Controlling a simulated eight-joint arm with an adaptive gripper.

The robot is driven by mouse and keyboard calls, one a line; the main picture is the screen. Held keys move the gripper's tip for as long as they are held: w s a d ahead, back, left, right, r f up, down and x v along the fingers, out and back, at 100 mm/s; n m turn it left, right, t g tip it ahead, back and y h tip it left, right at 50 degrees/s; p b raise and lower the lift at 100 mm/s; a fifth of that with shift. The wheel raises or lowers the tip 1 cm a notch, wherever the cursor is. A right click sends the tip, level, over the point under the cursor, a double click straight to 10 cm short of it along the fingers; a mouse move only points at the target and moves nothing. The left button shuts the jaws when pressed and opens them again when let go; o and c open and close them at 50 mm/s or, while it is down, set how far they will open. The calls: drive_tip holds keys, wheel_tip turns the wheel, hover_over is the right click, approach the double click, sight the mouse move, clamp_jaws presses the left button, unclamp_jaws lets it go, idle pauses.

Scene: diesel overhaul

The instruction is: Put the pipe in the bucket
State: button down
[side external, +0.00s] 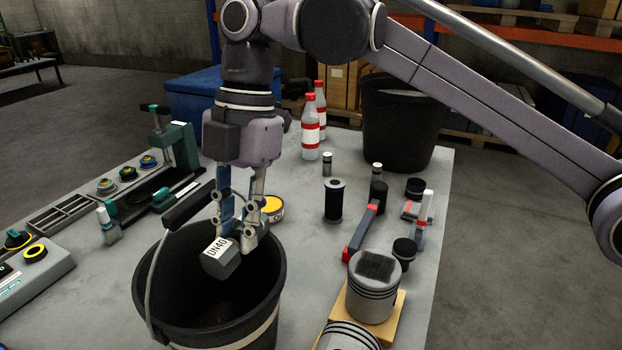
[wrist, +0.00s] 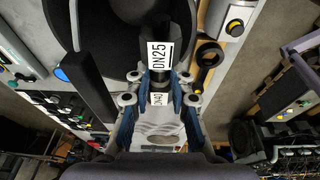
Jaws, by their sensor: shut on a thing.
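My gripper (side external: 238,238) is shut on a short dark grey pipe (side external: 221,260) with a white "DN40" label. The pipe is held tilted over the open mouth of a black bucket (side external: 172,275) at the front of the table. The bucket's raised handle stands on its left side, close to my gripper. In the wrist view the pipe (wrist: 159,28) shows between the fingers (wrist: 160,92), with "DN25" and "DN40" labels. The dark bucket (wrist: 100,50) lies behind it. The bucket's floor is too dark to make out.
A second black bucket (side external: 405,125) stands at the back right. Red-capped bottles (side external: 311,125), a black cylinder (side external: 333,202), a red-ended bar (side external: 362,230) and a piston (side external: 372,290) stand right of the front bucket. A green fixture (side external: 180,148) is at left.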

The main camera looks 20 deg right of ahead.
wheel_tip(320, 180, down, 13)
idle(0.8)
